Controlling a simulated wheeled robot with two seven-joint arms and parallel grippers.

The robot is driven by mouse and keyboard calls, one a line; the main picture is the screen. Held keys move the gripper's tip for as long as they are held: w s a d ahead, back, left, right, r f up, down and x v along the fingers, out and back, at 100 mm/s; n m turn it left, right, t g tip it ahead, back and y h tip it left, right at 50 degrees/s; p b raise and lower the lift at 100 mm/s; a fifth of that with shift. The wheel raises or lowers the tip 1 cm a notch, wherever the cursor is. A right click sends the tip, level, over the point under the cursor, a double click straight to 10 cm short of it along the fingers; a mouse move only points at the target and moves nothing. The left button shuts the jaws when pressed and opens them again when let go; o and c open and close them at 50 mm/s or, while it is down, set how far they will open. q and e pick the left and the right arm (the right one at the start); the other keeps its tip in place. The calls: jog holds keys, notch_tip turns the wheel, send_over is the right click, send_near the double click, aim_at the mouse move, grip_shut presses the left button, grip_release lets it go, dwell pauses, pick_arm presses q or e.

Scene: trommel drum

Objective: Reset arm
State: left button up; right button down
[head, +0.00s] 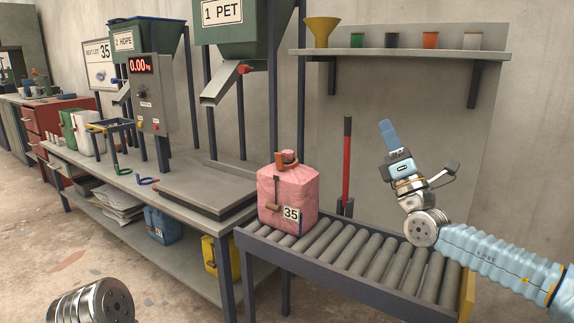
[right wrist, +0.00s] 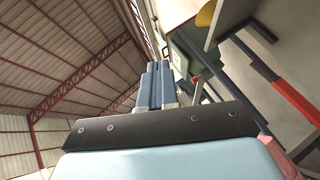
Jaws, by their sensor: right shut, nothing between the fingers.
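My right gripper (head: 387,131) is raised above the roller conveyor (head: 340,262), its blue fingers pointing up and shut with nothing between them. In the right wrist view its fingers (right wrist: 154,85) lie together, with the roof beyond. My right arm comes in from the right edge. At the lower left of the head view only a metal joint of my left arm shows; the left gripper is not in view. A pink jerrycan (head: 285,198) with a 35 tag stands upright on the conveyor's left end, apart from my right gripper.
A bench with a flat scale plate (head: 203,185) stands left of the conveyor, under a green hopper (head: 235,65) marked 1 PET. A display reads 0.00. A wall shelf (head: 400,54) holds a yellow funnel (head: 321,30) and several cups. A red-handled bar (head: 347,160) stands behind the conveyor.

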jog(key=s+a+f+n+g+y, duration=0.25)
jog(key=a+f+n+g, duration=0.65)
jog(key=f, duration=0.6)
jog(key=s+a+f+n+g+y, duration=0.25)
jog(key=a+f+n+g, duration=0.55)
jog(key=a+f, duration=0.55)
jog(key=s+f+n+g+h, duration=0.2)
jog(key=s+f+n+g, duration=0.15)
jog(key=f, duration=0.75)
jog(key=s+f+n+g+h, duration=0.25)
jog(key=s+f, duration=0.25)
jog(key=f, duration=0.5)
jog(key=s+d+f+n+g+h, duration=0.1)
jog(key=s+d+f+n+h, duration=0.2)
jog(key=s+d+f+n, duration=0.2)
jog(key=s+d+f+n+h, duration=0.3)
jog(key=s+d+f+n, duration=0.3)
jog(key=s+f+n, duration=0.4)
jog(key=s+f, duration=0.4)
jog(key=f, duration=0.1)
jog(key=shift+s+d+g, duration=0.15)
jog(key=shift+s+g, duration=0.15)
jog(key=shift+g, duration=0.1)
